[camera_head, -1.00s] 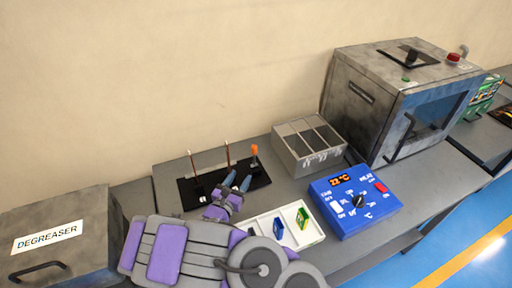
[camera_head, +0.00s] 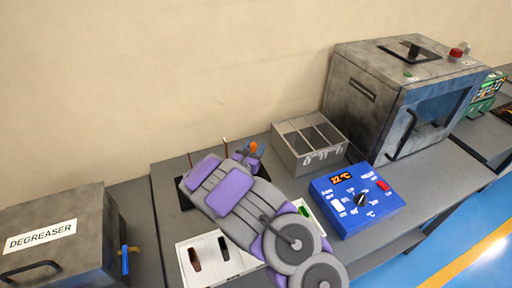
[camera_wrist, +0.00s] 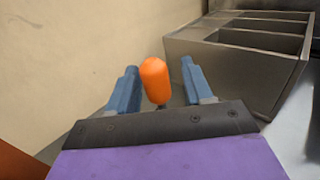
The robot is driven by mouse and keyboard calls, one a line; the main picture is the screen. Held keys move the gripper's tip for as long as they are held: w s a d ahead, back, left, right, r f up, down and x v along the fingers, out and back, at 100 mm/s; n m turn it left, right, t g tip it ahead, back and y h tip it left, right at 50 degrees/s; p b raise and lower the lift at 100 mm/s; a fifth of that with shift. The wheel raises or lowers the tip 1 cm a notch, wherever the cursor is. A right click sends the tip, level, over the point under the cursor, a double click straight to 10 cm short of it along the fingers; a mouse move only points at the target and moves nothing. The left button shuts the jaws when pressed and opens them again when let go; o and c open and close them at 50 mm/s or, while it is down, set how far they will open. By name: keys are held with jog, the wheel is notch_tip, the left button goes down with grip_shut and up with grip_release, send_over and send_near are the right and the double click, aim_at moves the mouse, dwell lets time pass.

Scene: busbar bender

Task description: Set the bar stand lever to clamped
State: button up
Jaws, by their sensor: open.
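The bar stand lever has an orange knob (camera_wrist: 154,80) on a thin dark stem. In the wrist view the knob stands between the two blue fingers of my gripper (camera_wrist: 156,88), with a gap on each side. My gripper is open. In the head view the orange knob (camera_head: 253,146) shows just beyond my gripper (camera_head: 247,152). The black bar stand base (camera_head: 184,200) is mostly hidden under my arm. Two thin brown rods (camera_head: 225,147) rise from it at the back.
A grey bin with compartments (camera_head: 290,160) stands right of the lever. A blue control box (camera_head: 345,222) and a large grey oven (camera_head: 365,125) are farther right. A degreaser box (camera_head: 90,210) is at left.

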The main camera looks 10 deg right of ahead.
jog(key=shift+w+d, duration=0.15)
jog(key=shift+w, duration=0.15)
jog(key=shift+w+a, duration=0.15)
jog(key=shift+a, duration=0.05)
jog(key=shift+d, duration=0.3)
jog(key=c, duration=0.4)
grip_shut()
